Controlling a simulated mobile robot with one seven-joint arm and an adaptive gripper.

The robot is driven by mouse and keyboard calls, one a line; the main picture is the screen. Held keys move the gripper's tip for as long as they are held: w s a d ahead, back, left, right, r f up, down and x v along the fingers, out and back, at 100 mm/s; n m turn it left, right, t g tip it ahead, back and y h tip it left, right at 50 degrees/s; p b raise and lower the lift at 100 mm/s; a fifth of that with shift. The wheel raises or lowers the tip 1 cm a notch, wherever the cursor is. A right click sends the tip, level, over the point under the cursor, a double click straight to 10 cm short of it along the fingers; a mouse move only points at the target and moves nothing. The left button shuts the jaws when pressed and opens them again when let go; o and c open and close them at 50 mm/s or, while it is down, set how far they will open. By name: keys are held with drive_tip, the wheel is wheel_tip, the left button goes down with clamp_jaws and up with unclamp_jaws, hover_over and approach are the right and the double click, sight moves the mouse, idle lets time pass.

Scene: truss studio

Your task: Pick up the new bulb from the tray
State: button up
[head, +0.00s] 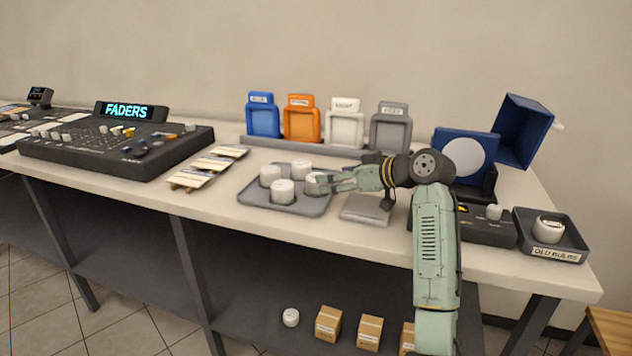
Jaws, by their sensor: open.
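The grey tray (252,196) lies on the white table near its middle. It holds several short white cylindrical bulbs, among them a left one (269,175), a back one (301,171) and a front one (282,191). A further bulb (314,184) at the tray's right side is partly hidden by my gripper. My gripper (325,182) reaches in from the right, low over the tray's right side, with its open fingertips at this right bulb. I cannot tell whether the fingers touch it.
A grey tray labelled OLD BULBS (571,255) holds a white bulb (547,229) at the right. Blue, orange, white and grey frames (391,127) stand behind. A fader console (118,146) and cards (208,166) lie left. A grey block (366,209) sits under my arm.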

drive_tip(key=p+x, duration=0.2)
drive_tip(key=x, duration=0.3)
drive_tip(key=shift+a+r, duration=0.1)
drive_tip(key=shift+r, duration=0.1)
drive_tip(key=shift+w+a+f, duration=0.2)
drive_tip(key=shift+a+f, duration=0.05)
drive_tip(key=c, duration=1.3)
drive_tip(key=shift+r, duration=0.1)
